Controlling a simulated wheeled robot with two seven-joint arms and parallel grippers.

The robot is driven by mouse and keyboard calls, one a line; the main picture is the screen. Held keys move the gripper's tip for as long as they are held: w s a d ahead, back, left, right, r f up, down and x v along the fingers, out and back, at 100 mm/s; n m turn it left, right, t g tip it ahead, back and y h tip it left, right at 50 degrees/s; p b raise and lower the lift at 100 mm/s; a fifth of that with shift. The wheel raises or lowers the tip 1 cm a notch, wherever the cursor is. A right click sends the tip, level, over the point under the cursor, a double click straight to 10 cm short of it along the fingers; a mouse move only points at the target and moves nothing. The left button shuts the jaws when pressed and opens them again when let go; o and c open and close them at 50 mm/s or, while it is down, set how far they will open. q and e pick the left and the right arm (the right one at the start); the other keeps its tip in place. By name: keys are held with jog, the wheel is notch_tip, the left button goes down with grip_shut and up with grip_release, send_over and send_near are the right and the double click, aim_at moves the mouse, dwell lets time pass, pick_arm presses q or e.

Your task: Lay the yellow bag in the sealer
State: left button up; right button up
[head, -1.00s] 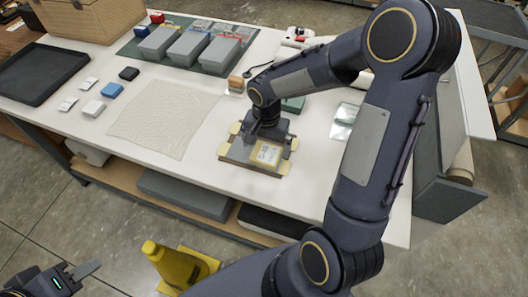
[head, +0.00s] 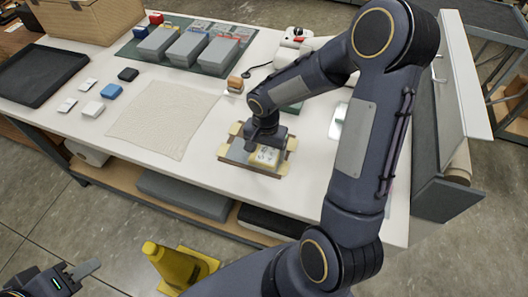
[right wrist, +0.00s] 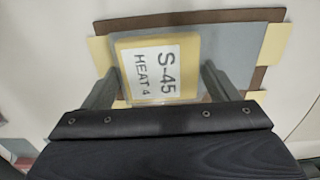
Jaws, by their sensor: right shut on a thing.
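The yellow bag (head: 264,156) has a white label and lies on a grey and brown board (head: 236,153) with pale yellow corner tabs. In the right wrist view the bag (right wrist: 130,88) lies flat over the board, its label reading "S-45 HEAT 4". My right gripper (right wrist: 160,88) has one finger on each side of the bag and is shut on it. My left gripper (head: 80,274) is low at the left, away from the table; its jaw gap is unclear. A white device with a red part (head: 295,36) stands at the back; I cannot tell if it is the sealer.
A pale mat (head: 150,125) lies left of the board, beside small blocks. A black tray (head: 38,78) and grey bins (head: 190,46) stand farther off. A small stand with an orange-brown top (head: 235,85) is behind the board. A yellow cone (head: 178,265) is on the floor.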

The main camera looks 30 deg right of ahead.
aim_at(265, 152)
jog(key=shift+r, duration=0.15)
jog(key=shift+r, duration=0.25)
notch_tip(265, 152, up, 2)
jog(key=shift+w+r, duration=0.1)
jog(key=shift+r, duration=0.1)
jog(key=s+a+r+b, duration=0.3)
jog(key=s+a+r, duration=0.5)
jog(key=s, duration=0.4)
jog(key=shift+r, duration=0.9)
